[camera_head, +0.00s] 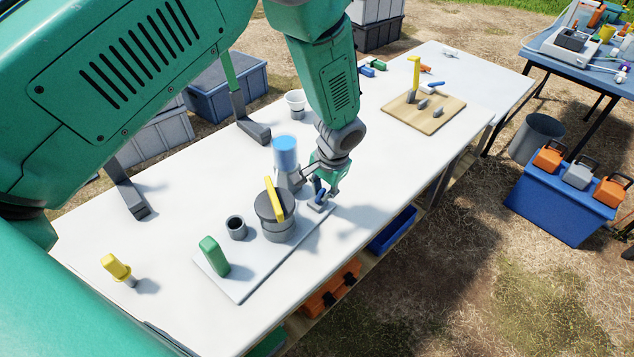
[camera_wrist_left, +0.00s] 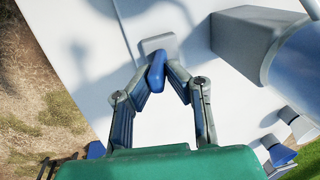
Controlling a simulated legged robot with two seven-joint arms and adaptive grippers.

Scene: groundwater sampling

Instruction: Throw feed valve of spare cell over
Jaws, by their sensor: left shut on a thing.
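The feed valve has a blue lever handle (camera_wrist_left: 156,68) on a small pale grey block (camera_wrist_left: 158,43). In the head view the block (camera_head: 313,207) sits at the right end of the pale base plate (camera_head: 240,287). My left gripper (camera_head: 325,190) reaches down over it and is shut on the blue handle. The wrist view shows the handle between the fingertips of this gripper (camera_wrist_left: 162,76). A grey cell with a clear blue top (camera_head: 286,152) stands just left of the gripper. Fingers and arm partly hide the valve in the head view. My right gripper is not in view.
On the plate stand a dark-lidded pot with a yellow bar (camera_head: 277,222), a grey cup (camera_head: 236,228) and a green-handled piece (camera_head: 214,257). A yellow-handled piece (camera_head: 116,268) stands left. A wooden board (camera_head: 424,112) with tools lies farther right. The table front is clear.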

